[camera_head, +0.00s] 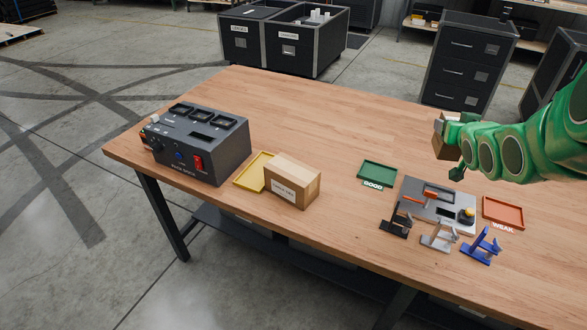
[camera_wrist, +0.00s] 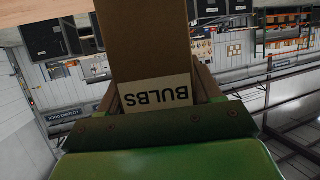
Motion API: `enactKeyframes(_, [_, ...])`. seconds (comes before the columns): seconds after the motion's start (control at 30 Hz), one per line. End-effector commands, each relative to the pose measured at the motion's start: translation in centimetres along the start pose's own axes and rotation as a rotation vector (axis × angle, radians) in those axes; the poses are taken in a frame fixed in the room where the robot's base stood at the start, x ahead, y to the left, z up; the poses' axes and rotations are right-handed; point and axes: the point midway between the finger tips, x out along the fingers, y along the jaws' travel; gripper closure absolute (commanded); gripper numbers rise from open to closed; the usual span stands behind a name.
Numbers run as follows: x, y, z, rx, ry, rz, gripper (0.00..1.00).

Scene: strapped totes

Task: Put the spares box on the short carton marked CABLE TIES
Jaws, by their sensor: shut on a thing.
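The short brown carton (camera_head: 292,182) marked CABLE TIES stands on the wooden table, partly over or beside a yellow tray (camera_head: 254,170). My gripper (camera_head: 455,145) is at the right, above the table's far right part. It is shut on a brown cardboard box (camera_head: 440,143). In the wrist view the held box (camera_wrist: 145,40) carries a white label reading BULBS, upside down in the picture. No label reading SPARES is legible. The gripper hides part of the box, and the carton lies well to the left of it.
A grey device (camera_head: 198,145) with a red switch stands left of the carton. A green tray (camera_head: 376,175) marked GOOD, a grey fixture plate (camera_head: 437,205), an orange tray (camera_head: 503,213) marked WEAK and several small clamps lie at the right. The table's middle back is clear.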

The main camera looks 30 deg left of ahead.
Motion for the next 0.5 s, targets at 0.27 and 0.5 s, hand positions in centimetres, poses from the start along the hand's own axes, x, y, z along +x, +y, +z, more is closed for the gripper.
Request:
enactKeyframes(0.27, [-0.6, -3.5, -4.6, -0.045, 0.006, -0.114, 0.72])
enactKeyframes(0.5, [-1.1, -5.7, -7.0, -0.075, 0.002, -0.186, 0.72])
